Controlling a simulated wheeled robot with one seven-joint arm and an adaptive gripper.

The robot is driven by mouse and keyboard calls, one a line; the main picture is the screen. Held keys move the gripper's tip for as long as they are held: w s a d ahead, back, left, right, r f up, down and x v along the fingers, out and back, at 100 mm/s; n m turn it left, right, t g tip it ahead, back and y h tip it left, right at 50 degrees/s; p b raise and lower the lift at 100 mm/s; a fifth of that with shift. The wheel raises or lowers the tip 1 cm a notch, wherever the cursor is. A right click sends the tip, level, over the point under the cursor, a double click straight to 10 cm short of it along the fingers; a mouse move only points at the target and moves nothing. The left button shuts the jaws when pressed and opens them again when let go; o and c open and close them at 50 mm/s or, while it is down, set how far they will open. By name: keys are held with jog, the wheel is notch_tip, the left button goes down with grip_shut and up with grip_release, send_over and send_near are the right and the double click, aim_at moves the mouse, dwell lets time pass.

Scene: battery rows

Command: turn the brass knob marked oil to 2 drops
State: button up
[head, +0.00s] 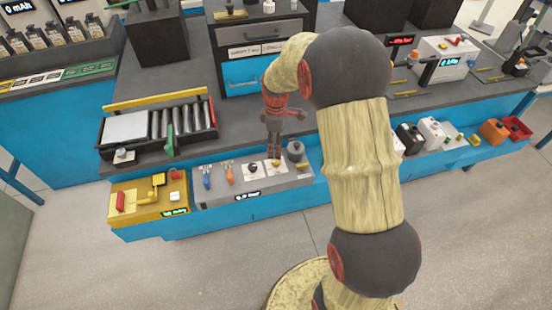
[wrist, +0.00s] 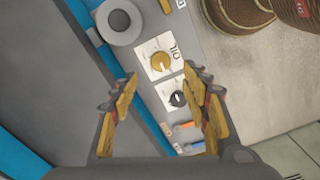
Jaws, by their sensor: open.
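The brass knob (wrist: 159,62) sits on a white plate (wrist: 149,47) marked OIL in the wrist view. Its dial marks are too small to read, so I cannot tell its setting. In the head view the knob (head: 276,163) is small, on the grey panel (head: 215,194) at the bench's front edge. My gripper (wrist: 161,77) is open, its fingers apart on either side of the knob's line of sight, with nothing between them. In the head view my gripper (head: 274,152) points down close above the knob; I cannot tell whether it touches.
A black knob (wrist: 178,98) on its own white plate is beside the brass one. A grey round part (wrist: 118,20) stands on the other side. Blue (head: 207,180) and orange (head: 230,175) levers are further left on the panel. A yellow unit (head: 130,208) adjoins it.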

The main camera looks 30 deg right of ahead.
aim_at(276, 161)
notch_tip(276, 161, down, 8)
jog(key=shift+r+b, duration=0.15)
jog(key=shift+b, duration=1.1)
jog(key=c, duration=0.3)
jog(key=c, duration=0.8)
jog(key=shift+c, duration=0.3)
